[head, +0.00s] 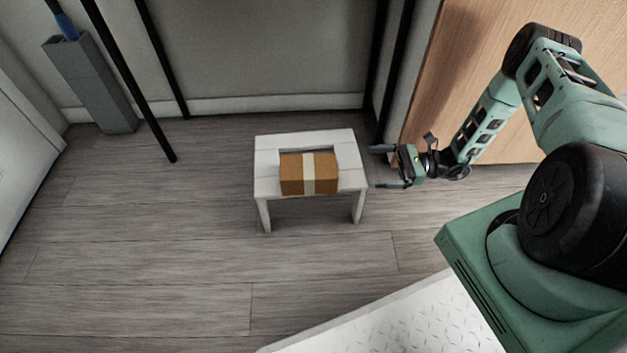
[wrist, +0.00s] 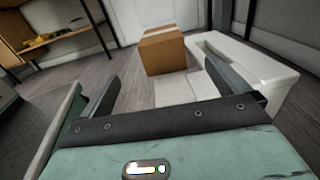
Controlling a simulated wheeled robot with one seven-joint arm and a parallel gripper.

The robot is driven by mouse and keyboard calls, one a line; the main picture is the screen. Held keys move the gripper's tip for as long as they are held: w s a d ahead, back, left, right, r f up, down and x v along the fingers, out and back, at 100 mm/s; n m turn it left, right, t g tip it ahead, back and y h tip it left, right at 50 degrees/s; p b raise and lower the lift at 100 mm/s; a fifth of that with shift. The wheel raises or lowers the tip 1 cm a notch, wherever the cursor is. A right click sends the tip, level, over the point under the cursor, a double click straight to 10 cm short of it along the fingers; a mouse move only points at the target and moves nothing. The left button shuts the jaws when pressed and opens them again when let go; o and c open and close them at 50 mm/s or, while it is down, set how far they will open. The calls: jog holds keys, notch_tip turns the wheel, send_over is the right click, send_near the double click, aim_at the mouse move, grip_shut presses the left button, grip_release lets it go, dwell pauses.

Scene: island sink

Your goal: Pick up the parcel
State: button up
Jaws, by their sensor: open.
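The parcel (head: 309,174) is a small brown cardboard box with a pale tape strip across its middle. It sits on a low white stool (head: 347,146) with a slot in its top. In the wrist view the parcel (wrist: 163,52) is ahead of the fingers, on the white stool top (wrist: 205,85). My gripper (head: 381,167) is to the right of the stool in the head view, with its fingers apart and pointing left toward the parcel. In the wrist view my gripper (wrist: 160,80) is open, with nothing between its fingers.
A wooden panel (head: 465,60) stands behind my arm at the right. Thin black legs (head: 125,80) and a grey bin (head: 92,85) stand at the back left. The wooden floor (head: 150,230) left of and in front of the stool is clear.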

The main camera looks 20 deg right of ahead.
jog(key=b, duration=0.4)
send_near(318, 165)
jog(key=x, duration=0.2)
jog(key=f+x, duration=0.1)
jog(key=x, duration=0.2)
jog(key=shift+s, duration=0.2)
jog(key=b+x, duration=0.3)
jog(key=x, duration=0.1)
jog(key=shift+w+f, duration=0.1)
jog(key=shift+w+a, duration=0.2)
jog(key=shift+a, duration=0.35)
jog(key=shift+r, duration=0.2)
jog(key=c, duration=1.1)
